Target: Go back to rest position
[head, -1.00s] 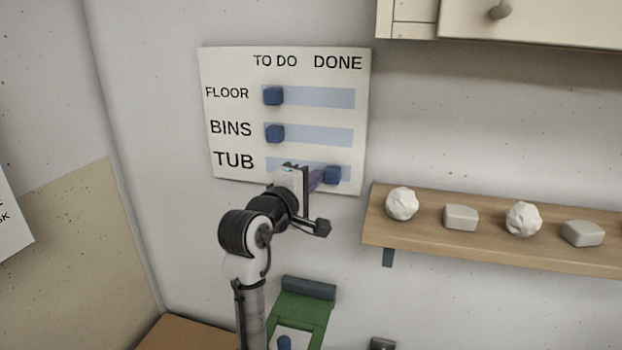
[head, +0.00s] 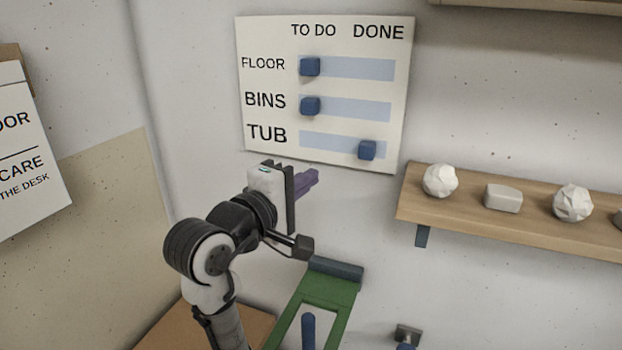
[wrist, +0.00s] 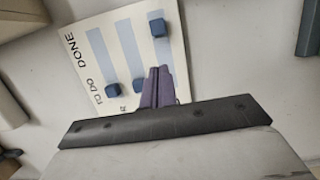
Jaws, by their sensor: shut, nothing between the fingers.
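The chore board (head: 330,85) hangs on the wall with rows FLOOR, BINS and TUB under TO DO and DONE. The FLOOR slider (head: 310,66) and the BINS slider (head: 310,105) sit at the TO DO end. The TUB slider (head: 367,150) sits toward the DONE end. My gripper (head: 312,177), with purple fingers, is shut and empty, below the board and apart from it. In the wrist view my fingers (wrist: 157,74) are together, with the board behind them; they hide part of it.
A wooden shelf (head: 520,226) with white crumpled balls and pale blocks is at right. A green frame (head: 325,290) with a blue bar stands below my arm. A wooden surface (head: 250,322) is at lower left, and a lettered sign (head: 30,150) hangs at left.

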